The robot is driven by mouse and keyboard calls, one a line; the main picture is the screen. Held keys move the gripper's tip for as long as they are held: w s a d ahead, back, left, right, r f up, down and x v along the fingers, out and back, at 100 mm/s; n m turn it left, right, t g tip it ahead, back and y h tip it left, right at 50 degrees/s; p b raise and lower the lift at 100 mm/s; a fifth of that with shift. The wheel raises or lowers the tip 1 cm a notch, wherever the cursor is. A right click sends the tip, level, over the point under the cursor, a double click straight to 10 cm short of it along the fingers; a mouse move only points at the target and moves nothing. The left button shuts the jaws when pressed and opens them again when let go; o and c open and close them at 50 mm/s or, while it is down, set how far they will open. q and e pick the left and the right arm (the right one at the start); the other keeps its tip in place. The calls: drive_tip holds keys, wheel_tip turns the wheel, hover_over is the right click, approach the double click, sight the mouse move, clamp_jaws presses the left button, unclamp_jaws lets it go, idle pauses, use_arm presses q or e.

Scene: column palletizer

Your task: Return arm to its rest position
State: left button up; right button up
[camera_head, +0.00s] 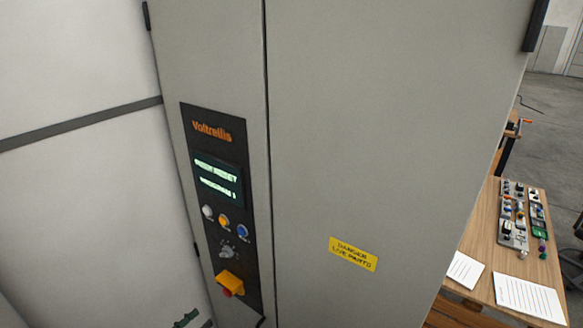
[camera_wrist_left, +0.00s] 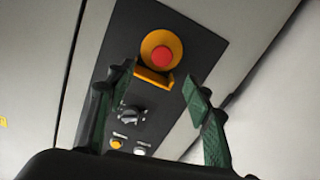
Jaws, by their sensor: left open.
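My left gripper (camera_wrist_left: 155,80) is open and empty in the left wrist view. Its green-padded fingers stand either side of the dark control panel (camera_wrist_left: 195,50), with the red button (camera_wrist_left: 162,57) on its yellow base seen between and beyond the tips. The distance to the panel cannot be told. In the head view only a small green piece of the left gripper (camera_head: 186,318) shows at the bottom edge, below and left of the red button (camera_head: 227,292). The rest of the left arm is hidden. My right gripper is in neither view.
The tall grey cabinet (camera_head: 400,120) fills most of the head view. Its panel has a lit display (camera_head: 217,180), a rotary knob (camera_head: 227,250) and coloured buttons (camera_head: 224,220). A yellow danger label (camera_head: 353,254) is on the door. A wooden table (camera_head: 480,235) with papers stands right.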

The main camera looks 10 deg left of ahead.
use_arm(q)
drive_tip(key=s+d+f+m+g+y, duration=0.1)
drive_tip(key=s+d+f+m+g, duration=0.1)
drive_tip(key=s+d+f+g, duration=0.9)
drive_tip(key=s+a+f+n+g+y, duration=0.15)
drive_tip(key=s+a+y, duration=0.25)
drive_tip(key=s, duration=0.4)
drive_tip(key=s+a+n+t+y, duration=0.1)
drive_tip(key=s+a+n+y, duration=0.25)
drive_tip(key=s, duration=0.45)
wheel_tip(320, 180, down, 34)
drive_tip(key=d+g+b, duration=0.1)
drive_tip(key=g+b, duration=0.1)
drive_tip(key=b, duration=0.4)
drive_tip(key=s+f+m+g+b, duration=0.1)
drive_tip(key=s+f+b, duration=0.5)
drive_tip(key=s+f, duration=1.5)
wheel_tip(320, 180, down, 4)
drive_tip(key=shift+s+d+f, duration=0.2)
drive_tip(key=shift+d+f, duration=0.05)
